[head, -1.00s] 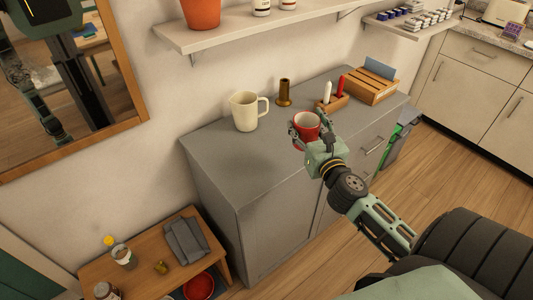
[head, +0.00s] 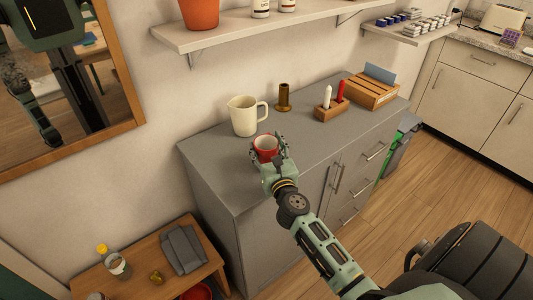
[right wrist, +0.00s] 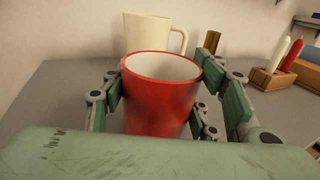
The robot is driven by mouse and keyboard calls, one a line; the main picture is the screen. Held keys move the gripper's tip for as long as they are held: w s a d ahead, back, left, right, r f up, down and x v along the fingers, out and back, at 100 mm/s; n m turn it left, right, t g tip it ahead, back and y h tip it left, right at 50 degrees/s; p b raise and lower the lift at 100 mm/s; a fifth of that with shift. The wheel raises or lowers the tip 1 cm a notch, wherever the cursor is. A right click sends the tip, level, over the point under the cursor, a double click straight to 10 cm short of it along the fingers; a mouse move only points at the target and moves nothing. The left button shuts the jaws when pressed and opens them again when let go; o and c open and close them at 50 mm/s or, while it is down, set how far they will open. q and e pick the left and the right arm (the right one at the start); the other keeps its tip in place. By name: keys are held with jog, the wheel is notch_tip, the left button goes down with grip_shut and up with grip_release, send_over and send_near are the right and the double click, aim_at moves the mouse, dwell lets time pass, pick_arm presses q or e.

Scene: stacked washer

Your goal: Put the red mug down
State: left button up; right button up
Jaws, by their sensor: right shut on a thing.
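The red mug (head: 265,147) has a pale inside and is upright at the front part of the grey cabinet top (head: 215,165), in front of the cream pitcher. My right gripper (head: 268,152) is shut on the mug, with its fingers on both sides of it. In the right wrist view the mug (right wrist: 160,95) fills the middle between the green fingers, and its base is hidden by my gripper. I cannot tell whether the mug touches the cabinet top. My left gripper is not in view.
A cream pitcher (head: 243,116) stands just behind the mug. A brass cylinder (head: 284,97), a wooden candle holder (head: 331,110) and a wooden file box (head: 371,93) stand to the right. The cabinet top is clear to the mug's left and right. A shelf (head: 260,33) hangs above.

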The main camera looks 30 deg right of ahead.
jog(key=shift+f, duration=0.3)
jog(key=o, duration=0.9)
jog(key=shift+f, duration=0.1)
jog(key=o, duration=0.5)
jog(key=shift+s, duration=0.15)
jog(key=b+v, duration=0.1)
jog(key=v, duration=0.9)
jog(key=shift+s+a, duration=0.1)
jog(key=shift+s, duration=0.15)
jog(key=shift+s+a, duration=0.2)
jog(key=shift+s, duration=0.4)
